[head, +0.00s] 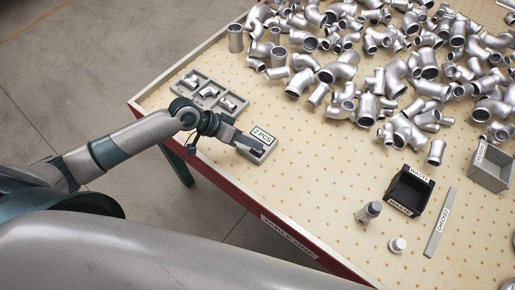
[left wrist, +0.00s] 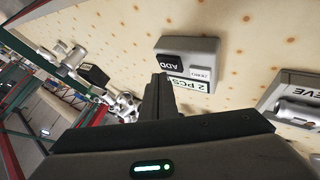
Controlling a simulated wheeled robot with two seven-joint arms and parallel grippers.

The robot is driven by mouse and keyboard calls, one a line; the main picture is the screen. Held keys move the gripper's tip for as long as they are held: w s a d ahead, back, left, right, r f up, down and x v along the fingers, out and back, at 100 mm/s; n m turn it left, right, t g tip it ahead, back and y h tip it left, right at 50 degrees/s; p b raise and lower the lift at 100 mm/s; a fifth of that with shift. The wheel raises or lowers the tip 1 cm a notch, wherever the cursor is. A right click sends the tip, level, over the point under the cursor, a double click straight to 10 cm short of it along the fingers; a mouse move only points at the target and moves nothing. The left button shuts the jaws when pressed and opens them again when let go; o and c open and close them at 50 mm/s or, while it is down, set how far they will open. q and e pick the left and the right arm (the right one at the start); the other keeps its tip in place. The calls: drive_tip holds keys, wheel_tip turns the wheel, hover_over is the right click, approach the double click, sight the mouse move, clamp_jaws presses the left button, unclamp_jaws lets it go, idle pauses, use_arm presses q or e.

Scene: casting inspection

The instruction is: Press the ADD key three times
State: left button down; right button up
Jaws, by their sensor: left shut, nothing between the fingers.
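A small grey counter box (head: 258,147) sits on the pegboard table near its left front edge. Its display (head: 263,135) reads "2 PCS". In the left wrist view the box (left wrist: 201,46) shows a black ADD key (left wrist: 170,62), a light ZERO key (left wrist: 201,73) and the display (left wrist: 188,85). My left gripper (head: 258,150) is shut and empty, with its fingertips over the box in the head view. In the left wrist view the fingertips (left wrist: 160,78) point at the ADD key, just below it in the picture; I cannot tell whether they touch it. My right gripper is not in view.
A grey compartment tray (head: 209,92) with fittings lies behind the box. Many metal fittings (head: 370,60) cover the back of the table. A black WASTE bin (head: 410,188), two small bottles, a CHECKED strip (head: 440,225) and a grey bin (head: 490,170) stand at right. The middle is clear.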

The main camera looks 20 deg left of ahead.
sight(253, 150)
use_arm(q)
wheel_tip(253, 150, up, 5)
drive_tip(key=p, duration=0.4)
drive_tip(key=shift+p, duration=0.4)
idle(1.0)
idle(1.1)
drive_tip(key=shift+r, duration=0.1)
wheel_tip(253, 150, up, 4)
drive_tip(key=shift+f+p, duration=0.2)
drive_tip(key=shift+p, duration=0.55)
